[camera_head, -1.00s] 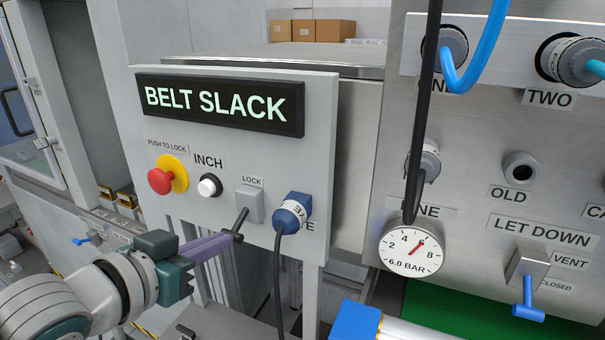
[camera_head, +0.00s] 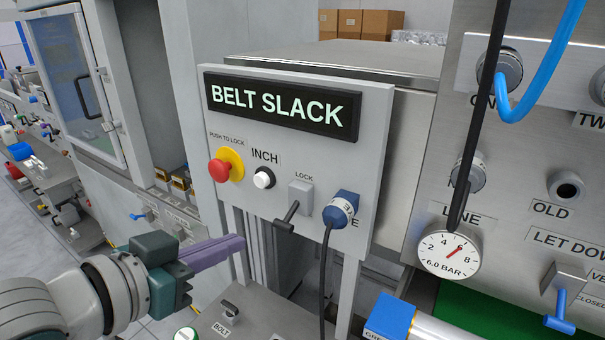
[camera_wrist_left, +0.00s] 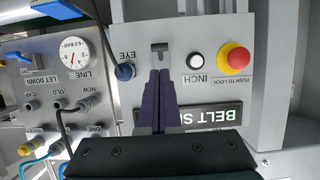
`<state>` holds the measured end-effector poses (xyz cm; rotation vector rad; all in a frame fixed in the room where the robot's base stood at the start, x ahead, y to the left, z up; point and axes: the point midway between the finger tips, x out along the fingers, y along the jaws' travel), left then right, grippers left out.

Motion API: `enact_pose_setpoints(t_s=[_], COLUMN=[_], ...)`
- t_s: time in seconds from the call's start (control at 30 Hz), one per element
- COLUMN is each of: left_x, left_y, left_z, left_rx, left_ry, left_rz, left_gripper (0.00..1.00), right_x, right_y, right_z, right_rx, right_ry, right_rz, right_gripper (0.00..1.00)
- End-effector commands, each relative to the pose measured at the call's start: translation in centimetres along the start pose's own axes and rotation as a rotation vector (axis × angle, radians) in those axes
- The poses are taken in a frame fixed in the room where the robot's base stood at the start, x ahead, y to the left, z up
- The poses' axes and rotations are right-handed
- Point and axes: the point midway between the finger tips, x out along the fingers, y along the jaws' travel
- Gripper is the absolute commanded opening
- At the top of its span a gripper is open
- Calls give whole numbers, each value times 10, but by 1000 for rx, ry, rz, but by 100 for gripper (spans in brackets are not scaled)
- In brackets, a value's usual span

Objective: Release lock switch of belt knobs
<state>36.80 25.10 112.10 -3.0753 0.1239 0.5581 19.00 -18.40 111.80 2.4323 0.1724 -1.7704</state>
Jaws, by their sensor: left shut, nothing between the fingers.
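The lock switch (camera_head: 300,197) is a small grey box labelled LOCK on the BELT SLACK panel (camera_head: 375,150). Its dark lever (camera_head: 289,214) slants down and to the left in the head view. My left gripper (camera_head: 243,245), with purple fingers, is shut and empty. In the head view its tips are below and left of the lever, with a visible gap in the picture. In the left wrist view, which is upside down, the fingers (camera_wrist_left: 160,74) point at the lock switch (camera_wrist_left: 160,52); depth is hard to tell there. My right gripper is not in view.
Beside the switch are a red push button (camera_head: 219,170), a white INCH button (camera_head: 264,178) and a blue EYE plug (camera_head: 340,208) with a hanging black cable. A pressure gauge (camera_head: 449,254) and LET DOWN valve (camera_head: 559,306) are to the right. A BOLT plate (camera_head: 240,325) lies below.

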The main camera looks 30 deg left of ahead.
Motion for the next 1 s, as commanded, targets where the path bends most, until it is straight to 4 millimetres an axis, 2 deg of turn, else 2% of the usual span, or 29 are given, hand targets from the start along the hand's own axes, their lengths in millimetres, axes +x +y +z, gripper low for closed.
enact_pose_setpoints(t_s=[0.1, 0.3, 0.87, 1.0], left_x=[-19, -34, -36, -36], left_y=[0, 0, 0, 6], left_z=[6, 8, 8, 13], left_rx=[1, 1, 1, 4], left_ry=[-3, 0, 0, -52], left_rz=[0, 0, 0, -8], left_gripper=[0, 0, 0, 0], right_x=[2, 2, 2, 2], right_y=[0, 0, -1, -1], right_z=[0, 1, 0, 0], right_rx=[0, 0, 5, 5], right_ry=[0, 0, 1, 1], right_rz=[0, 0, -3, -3], right_gripper=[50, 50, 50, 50])
